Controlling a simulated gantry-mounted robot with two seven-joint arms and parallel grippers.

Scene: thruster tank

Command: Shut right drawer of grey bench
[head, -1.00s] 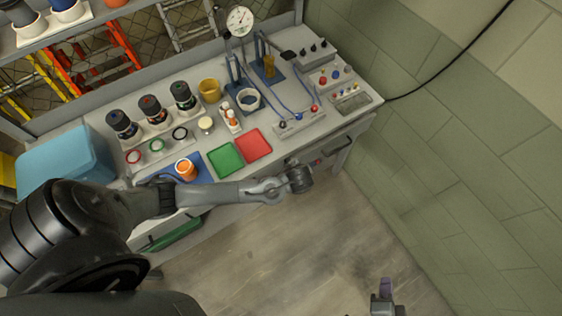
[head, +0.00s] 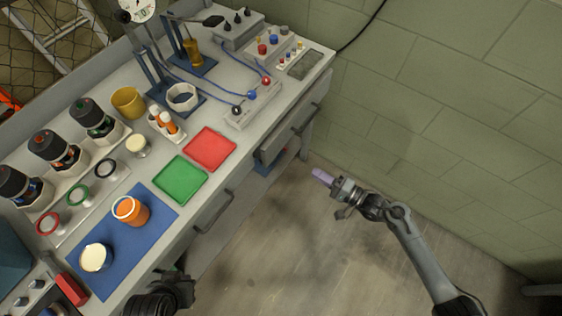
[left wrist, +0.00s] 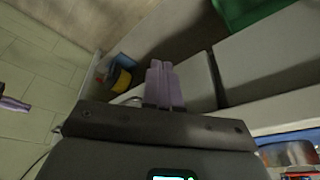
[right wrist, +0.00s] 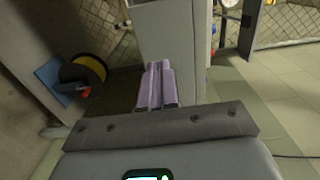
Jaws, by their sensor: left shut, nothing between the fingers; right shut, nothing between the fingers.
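The grey bench (head: 232,144) runs diagonally across the head view. Its right drawer (head: 290,132) is at the right end of the front and appears to stand out from it. How far it is out is hard to tell. My right gripper (head: 322,176) is shut and empty, apart from the drawer, in front and to its right over the floor. Its lilac fingers (right wrist: 157,85) show in the right wrist view before a grey upright panel. My left gripper is low by the bench front; its fingers are hidden in the head view but show shut and empty in the left wrist view (left wrist: 164,84).
Another handle (head: 213,212) is on the bench front, left of the right drawer. Red (head: 209,148) and green (head: 180,178) trays, jars and instruments stand on top. A green block wall (head: 450,100) bounds the right. Floor is clear between bench and wall.

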